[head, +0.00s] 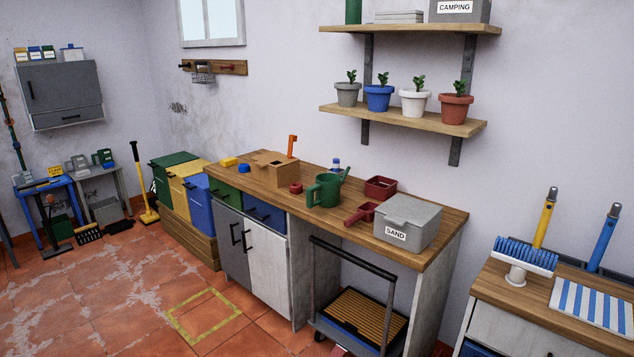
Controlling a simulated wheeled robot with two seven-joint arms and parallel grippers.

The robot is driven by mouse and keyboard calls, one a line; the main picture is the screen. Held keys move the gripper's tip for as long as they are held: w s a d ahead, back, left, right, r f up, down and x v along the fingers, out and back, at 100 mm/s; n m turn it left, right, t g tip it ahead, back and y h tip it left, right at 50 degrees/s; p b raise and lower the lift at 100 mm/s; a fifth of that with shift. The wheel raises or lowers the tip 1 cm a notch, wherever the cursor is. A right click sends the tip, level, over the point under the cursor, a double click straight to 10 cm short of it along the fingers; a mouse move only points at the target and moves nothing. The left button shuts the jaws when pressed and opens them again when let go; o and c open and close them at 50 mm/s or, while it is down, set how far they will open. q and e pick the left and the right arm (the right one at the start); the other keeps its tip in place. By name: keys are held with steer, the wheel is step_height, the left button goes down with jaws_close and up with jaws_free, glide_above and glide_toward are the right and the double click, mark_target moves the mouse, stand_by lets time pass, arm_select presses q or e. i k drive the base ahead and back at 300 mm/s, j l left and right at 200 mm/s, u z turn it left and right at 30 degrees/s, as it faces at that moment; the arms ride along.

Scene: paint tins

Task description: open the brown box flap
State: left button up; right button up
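The brown box (276,169) stands toward the left end of the wooden workbench top (345,227). Its top looks covered, with the flap appearing to lie down, though it is small in the view and fine detail is hard to tell. Neither my left nor my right gripper is in the head view.
A green watering can (324,191) and a grey SAND box (407,222) stand farther right. A trolley (363,314) is under the bench.

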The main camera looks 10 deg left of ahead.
mark_target(276, 160)
steer(key=i+j+u, duration=0.2)
steer(key=i+u, duration=0.2)
steer(key=i, duration=0.15)
steer(key=i+u, duration=0.35)
steer(key=i, duration=0.15)
steer(key=i+l+u, duration=0.15)
steer(key=i+u, duration=0.25)
steer(key=i, duration=0.15)
steer(key=i+z, duration=0.15)
steer(key=i, duration=0.35)
steer(key=i+j+z, duration=0.15)
steer(key=i, duration=0.3)
steer(key=i+j+z, duration=0.1)
steer(key=i+z, duration=0.3)
steer(key=i+j+z, duration=0.25)
steer(key=i+z, duration=0.15)
